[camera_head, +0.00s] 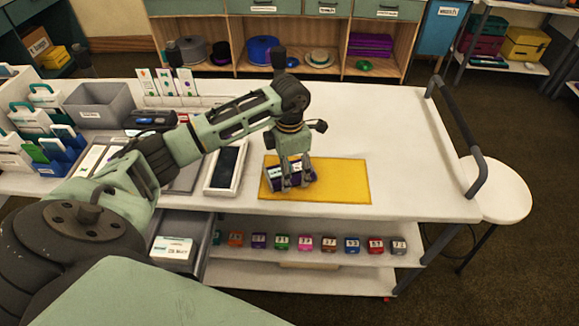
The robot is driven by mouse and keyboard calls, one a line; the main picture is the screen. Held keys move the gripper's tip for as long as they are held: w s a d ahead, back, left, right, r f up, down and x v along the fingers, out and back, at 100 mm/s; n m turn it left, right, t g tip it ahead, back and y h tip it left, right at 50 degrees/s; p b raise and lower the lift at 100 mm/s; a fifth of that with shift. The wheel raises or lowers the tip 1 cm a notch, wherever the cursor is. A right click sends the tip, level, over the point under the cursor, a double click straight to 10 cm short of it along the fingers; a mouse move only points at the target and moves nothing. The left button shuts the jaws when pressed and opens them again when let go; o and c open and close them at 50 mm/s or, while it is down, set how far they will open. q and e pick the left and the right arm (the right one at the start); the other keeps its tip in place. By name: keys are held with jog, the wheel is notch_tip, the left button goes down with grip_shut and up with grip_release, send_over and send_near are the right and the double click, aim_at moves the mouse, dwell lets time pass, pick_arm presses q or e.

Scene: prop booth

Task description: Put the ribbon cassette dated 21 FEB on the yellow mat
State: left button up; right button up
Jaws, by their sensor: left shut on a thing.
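The yellow mat (345,182) lies flat on the white worktop, right of the middle. My left gripper (294,180) points down over the mat's left part and is shut on a dark purple ribbon cassette (272,183). The cassette has a pale label, and its date is too small to read. The cassette is over the mat's left part; I cannot tell whether it touches the mat. The gripper fingers hide part of it. My right gripper is not in view.
A white-rimmed dark tray (208,186) stands left of the mat. A grey bin (98,107) and card holders (40,118) stand at the left. Several numbered coloured blocks line the shelf (350,258) below. A dark handrail (462,135) edges the right side. The worktop right of the mat is clear.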

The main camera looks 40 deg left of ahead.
pick_arm(q)
jog(key=shift+f, duration=0.15)
jog(key=o, duration=1.3)
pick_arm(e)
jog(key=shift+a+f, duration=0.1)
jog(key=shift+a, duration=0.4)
pick_arm(q)
jog(key=shift+r, duration=0.7)
notch_tip(320, 180, up, 11)
jog(key=b, duration=0.2)
jog(key=shift+b, duration=0.35)
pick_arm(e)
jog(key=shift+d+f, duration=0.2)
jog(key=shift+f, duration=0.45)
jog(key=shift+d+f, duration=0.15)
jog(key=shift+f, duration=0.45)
